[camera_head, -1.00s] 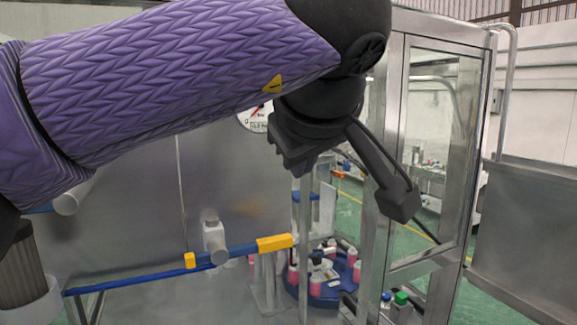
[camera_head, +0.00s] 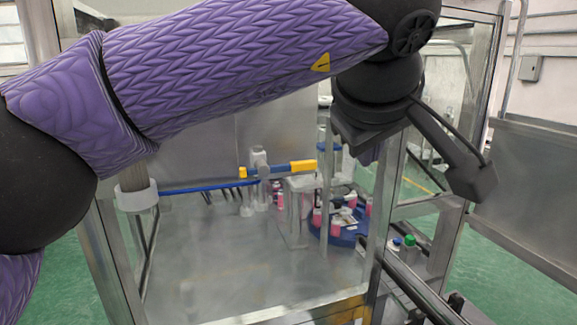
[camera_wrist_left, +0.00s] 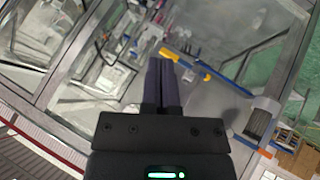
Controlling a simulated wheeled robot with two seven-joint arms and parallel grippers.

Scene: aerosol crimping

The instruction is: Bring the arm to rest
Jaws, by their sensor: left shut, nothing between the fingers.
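My left arm (camera_head: 245,60), in a purple ribbed cover, reaches across the upper part of the head view from the left. Its left gripper (camera_head: 371,153) hangs at the arm's end, mostly hidden behind the dark wrist. In the left wrist view the two dark fingers of the left gripper (camera_wrist_left: 161,68) lie together, shut, with nothing between them. They stand in front of the machine's interior and appear to touch nothing. My right gripper is not in view.
A metal-framed machine enclosure (camera_head: 482,120) stands ahead. Inside are a blue rail with yellow ends (camera_head: 205,186), a blue turntable (camera_head: 330,238) with several pink-and-white containers, and a bare metal deck (camera_head: 235,265). A green-capped bottle (camera_head: 409,243) stands at the right. Green floor shows on both sides.

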